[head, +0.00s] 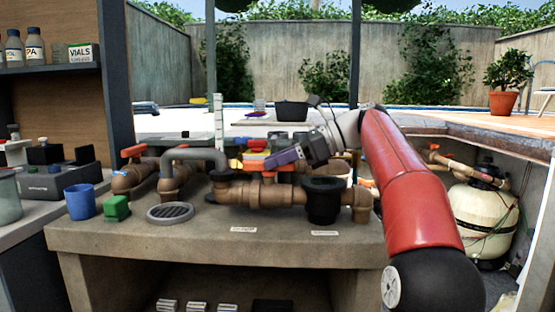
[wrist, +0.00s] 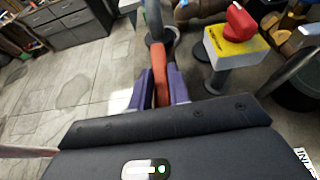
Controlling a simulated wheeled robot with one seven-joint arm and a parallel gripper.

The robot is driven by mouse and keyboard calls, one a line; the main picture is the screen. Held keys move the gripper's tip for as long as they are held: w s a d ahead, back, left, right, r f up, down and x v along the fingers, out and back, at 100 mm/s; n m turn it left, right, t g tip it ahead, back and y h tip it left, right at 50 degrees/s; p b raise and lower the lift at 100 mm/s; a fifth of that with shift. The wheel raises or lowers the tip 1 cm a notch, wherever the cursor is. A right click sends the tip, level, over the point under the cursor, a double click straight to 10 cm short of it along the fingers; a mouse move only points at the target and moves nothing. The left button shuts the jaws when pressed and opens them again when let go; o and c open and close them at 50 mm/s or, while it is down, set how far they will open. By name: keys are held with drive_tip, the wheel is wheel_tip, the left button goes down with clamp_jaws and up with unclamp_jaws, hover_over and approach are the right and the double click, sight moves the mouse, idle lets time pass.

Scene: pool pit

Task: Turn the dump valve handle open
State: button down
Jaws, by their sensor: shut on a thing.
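My gripper (wrist: 160,92) has two purple fingers, and they are shut on a red-orange lever handle (wrist: 162,66) in the wrist view. The handle runs out from between the fingers towards a grey fitting at the top. In the head view my gripper (head: 268,160) is low over the brown pipework on the bench, reaching in from the right. Red-orange parts (head: 253,161) show close by its fingertips. The fingers and other valve parts hide much of the gripped handle there. I cannot read a label naming it.
A yellow block with a red knob (wrist: 237,36) stands right of the handle. A black round fitting (head: 322,200) stands by the pipe. A blue cup (head: 80,202), a green block (head: 117,208) and a round grate (head: 170,213) sit at the bench's left. The bench front (head: 290,240) is mostly clear.

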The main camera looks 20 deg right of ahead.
drive_tip(key=c, duration=1.3)
unclamp_jaws()
drive_tip(key=v, duration=0.7)
drive_tip(key=shift+s+d+r, duration=0.1)
drive_tip(key=shift+d+r, duration=0.05)
drive_tip(key=shift+d, duration=0.2)
